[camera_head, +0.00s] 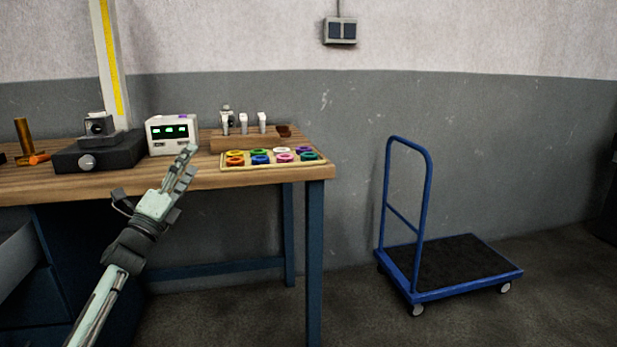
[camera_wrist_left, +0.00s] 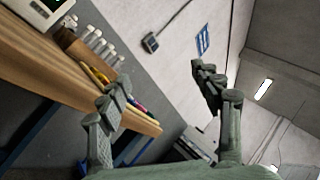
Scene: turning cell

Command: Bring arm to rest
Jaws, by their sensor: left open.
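My left gripper (camera_head: 186,165) is raised in front of the workbench (camera_head: 215,180), its fingers pointing up and to the right in the head view. In the left wrist view the two fingers of the left gripper (camera_wrist_left: 162,92) stand wide apart with nothing between them. The gripper is open and empty, apart from the tray of coloured rings (camera_head: 272,166) to its right. My right gripper is in neither view.
On the bench stand a white display box (camera_head: 172,134), a dark measuring stand (camera_head: 98,153), a wooden block (camera_head: 225,143) holding several tools, and a brass post (camera_head: 24,137). A blue cart (camera_head: 450,268) stands on the floor at right. Floor between bench and cart is clear.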

